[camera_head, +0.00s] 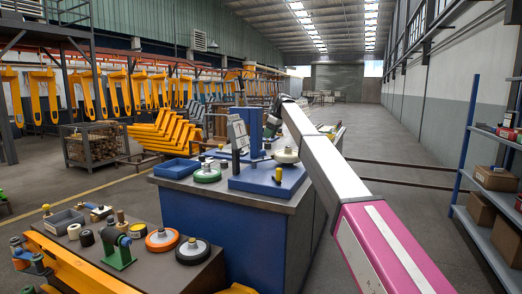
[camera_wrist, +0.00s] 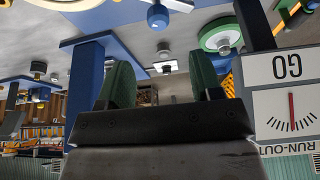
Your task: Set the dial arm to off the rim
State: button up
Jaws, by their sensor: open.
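A run-out fixture stands on the workbench in the head view, with a blue base plate (camera_head: 245,184), a blue column (camera_head: 251,135) and a cream wheel (camera_head: 286,157). A grey panel (camera_head: 238,134) stands beside the column. In the wrist view, which is upside down, the panel (camera_wrist: 287,95) reads "GO" and "RUN-OUT" and has a red needle. I cannot clearly pick out the dial arm. My gripper (camera_wrist: 160,85) is open, with its green-padded fingers apart and nothing seen between them. In the head view my gripper (camera_head: 272,119) is high beside the column, partly hidden by my arm.
A green-rimmed wheel (camera_head: 207,175) and a blue tray (camera_head: 178,168) are on the bench left of the fixture. A nearer bench holds an orange-rimmed wheel (camera_head: 162,239) and a green stand (camera_head: 117,248). Shelving (camera_head: 482,222) stands at right, with open floor between.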

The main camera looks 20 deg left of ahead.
jog(key=x, duration=1)
jog(key=shift+w+a+f, duration=0.15)
jog(key=shift+a+f, duration=0.05)
jog(key=shift+f, duration=0.1)
